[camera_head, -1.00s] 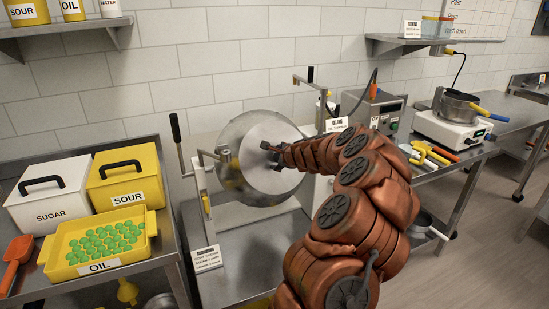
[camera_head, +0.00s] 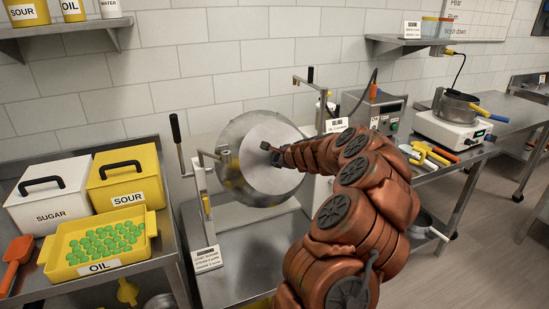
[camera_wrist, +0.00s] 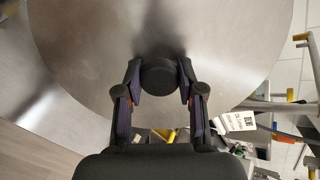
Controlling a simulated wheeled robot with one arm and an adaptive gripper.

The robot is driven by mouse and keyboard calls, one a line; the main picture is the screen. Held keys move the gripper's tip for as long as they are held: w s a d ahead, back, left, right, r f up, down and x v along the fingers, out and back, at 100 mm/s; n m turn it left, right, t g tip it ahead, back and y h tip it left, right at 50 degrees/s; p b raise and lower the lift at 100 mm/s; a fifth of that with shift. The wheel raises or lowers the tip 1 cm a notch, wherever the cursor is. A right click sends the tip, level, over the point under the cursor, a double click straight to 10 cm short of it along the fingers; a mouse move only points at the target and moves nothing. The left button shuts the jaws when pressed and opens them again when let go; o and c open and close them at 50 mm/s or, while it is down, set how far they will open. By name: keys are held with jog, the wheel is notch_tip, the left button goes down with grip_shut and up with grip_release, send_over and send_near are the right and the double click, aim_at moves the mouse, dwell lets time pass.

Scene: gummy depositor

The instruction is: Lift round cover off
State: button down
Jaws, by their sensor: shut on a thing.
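The round cover (camera_head: 283,170) is a grey metal disc on the front of the tilted drum (camera_head: 236,136) in the head view. It fills most of the wrist view (camera_wrist: 215,45), with a dark round knob (camera_wrist: 159,76) at its middle. My gripper (camera_wrist: 159,82) is shut on the knob, one finger on each side. In the head view my arm reaches in from the lower right and hides part of the cover's right side. The cover's face is tilted and it sits at the drum's mouth; I cannot tell whether there is a gap.
The drum's stand has an upright lever (camera_head: 176,128) at left. A yellow tray of green gummies (camera_head: 150,223), a white sugar bin (camera_head: 50,190) and a yellow sour bin (camera_head: 125,177) are on the left table. A control box (camera_head: 385,113) and a hot plate (camera_head: 450,128) are at right.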

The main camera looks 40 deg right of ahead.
jog(key=shift+r, duration=0.1)
jog(key=p+v, duration=0.2)
jog(key=v, duration=0.5)
jog(key=shift+p, duration=0.3)
dwell(0.7)
jog(key=shift+s, duration=0.15)
jog(key=c, duration=1.2)
grip_release()
grip_shut()
jog(key=shift+a, duration=0.1)
